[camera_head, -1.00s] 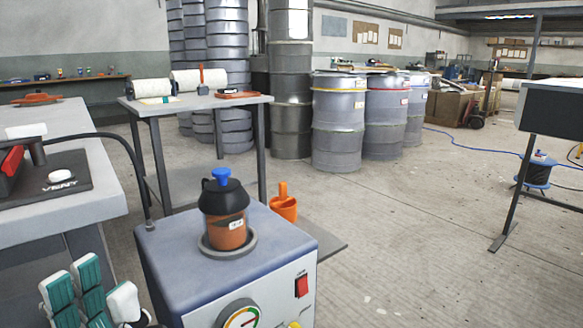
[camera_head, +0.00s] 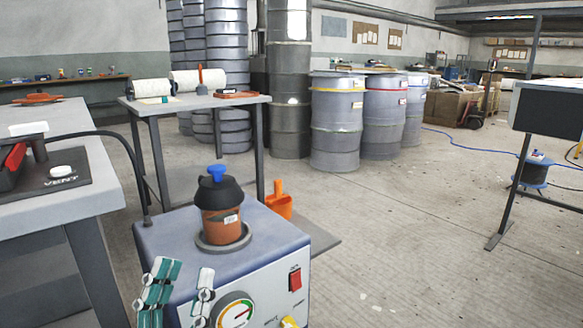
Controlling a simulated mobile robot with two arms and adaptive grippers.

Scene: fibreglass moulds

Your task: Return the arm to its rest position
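My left gripper (camera_head: 182,285), with teal and white fingers, is at the bottom left of the head view. It is in front of the blue-grey machine (camera_head: 152,238). Its fingers stand apart with nothing seen between them, so it is open and empty. Most of its arm is out of the picture. My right gripper is not in view.
An orange-brown pot (camera_head: 222,226) with a black lid and blue knob stands upright on the machine. A grey workbench (camera_head: 90,195) is at the left. An orange scoop (camera_head: 279,203) is behind the machine. Drums (camera_head: 337,125) stand farther back. The floor at right is mostly clear.

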